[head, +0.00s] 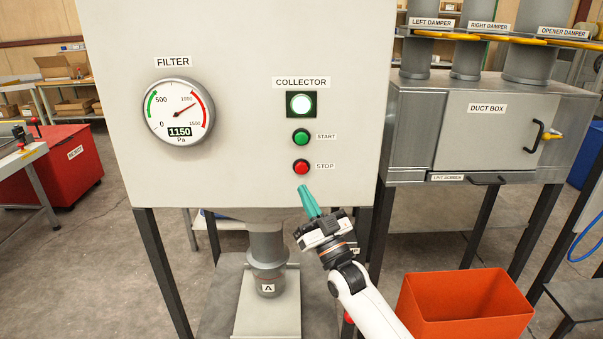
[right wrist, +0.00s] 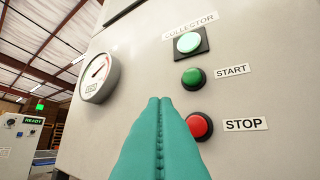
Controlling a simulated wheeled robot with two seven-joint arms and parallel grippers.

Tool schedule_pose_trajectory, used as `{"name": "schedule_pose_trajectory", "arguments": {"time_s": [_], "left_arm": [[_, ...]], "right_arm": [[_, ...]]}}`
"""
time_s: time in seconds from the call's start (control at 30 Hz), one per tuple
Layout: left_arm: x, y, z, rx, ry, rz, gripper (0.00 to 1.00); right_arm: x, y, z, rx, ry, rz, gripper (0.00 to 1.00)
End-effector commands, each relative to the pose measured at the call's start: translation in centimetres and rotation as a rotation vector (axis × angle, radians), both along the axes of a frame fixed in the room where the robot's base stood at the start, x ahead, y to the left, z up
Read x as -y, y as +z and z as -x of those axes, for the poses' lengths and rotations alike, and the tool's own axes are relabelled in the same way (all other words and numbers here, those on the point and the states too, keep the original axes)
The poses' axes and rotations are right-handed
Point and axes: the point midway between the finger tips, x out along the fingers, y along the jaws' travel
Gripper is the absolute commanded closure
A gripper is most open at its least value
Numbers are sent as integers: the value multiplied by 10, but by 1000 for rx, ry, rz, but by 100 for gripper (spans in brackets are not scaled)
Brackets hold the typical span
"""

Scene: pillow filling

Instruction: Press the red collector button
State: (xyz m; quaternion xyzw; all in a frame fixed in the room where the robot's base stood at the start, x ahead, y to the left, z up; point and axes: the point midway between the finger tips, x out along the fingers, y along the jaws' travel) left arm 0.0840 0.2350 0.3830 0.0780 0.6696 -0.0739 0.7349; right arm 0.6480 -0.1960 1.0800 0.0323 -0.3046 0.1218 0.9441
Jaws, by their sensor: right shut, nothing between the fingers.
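The red STOP button (head: 301,167) sits on the white collector panel (head: 240,110), below the green START button (head: 301,137) and the lit COLLECTOR lamp (head: 301,104). My right gripper (head: 309,200) has teal fingers, shut and empty. In the head view its tips are just below the red button. In the right wrist view the fingers (right wrist: 160,140) point up at the panel, left of the red button (right wrist: 199,126), whose left edge lies close beside them. I cannot tell whether they touch the panel. My left gripper is not in view.
A filter gauge (head: 179,111) on the panel reads 1150 Pa. A grey duct box (head: 480,130) stands to the right, with an orange bin (head: 465,308) at lower right. A pipe marked A (head: 267,260) stands under the panel. A red bin (head: 75,165) is at left.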

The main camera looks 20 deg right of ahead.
Motion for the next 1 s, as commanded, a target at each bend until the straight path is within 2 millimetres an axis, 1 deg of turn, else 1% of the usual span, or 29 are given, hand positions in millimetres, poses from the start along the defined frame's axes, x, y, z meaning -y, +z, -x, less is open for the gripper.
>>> {"name": "schedule_pose_trajectory", "arguments": {"time_s": [0.03,0.2,0.4,0.5,0.7,1.0], "left_arm": [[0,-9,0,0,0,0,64],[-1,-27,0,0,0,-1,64],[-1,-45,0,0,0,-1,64],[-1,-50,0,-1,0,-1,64],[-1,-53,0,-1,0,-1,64],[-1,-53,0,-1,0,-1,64]], "right_arm": [[2,-4,-7,3,-2,2,100],[9,-5,-31,2,-1,1,100],[16,-4,-55,1,-1,1,100],[18,-3,-62,1,-1,0,100],[20,-1,-69,0,0,-1,100],[20,0,-69,0,0,-1,100]]}}
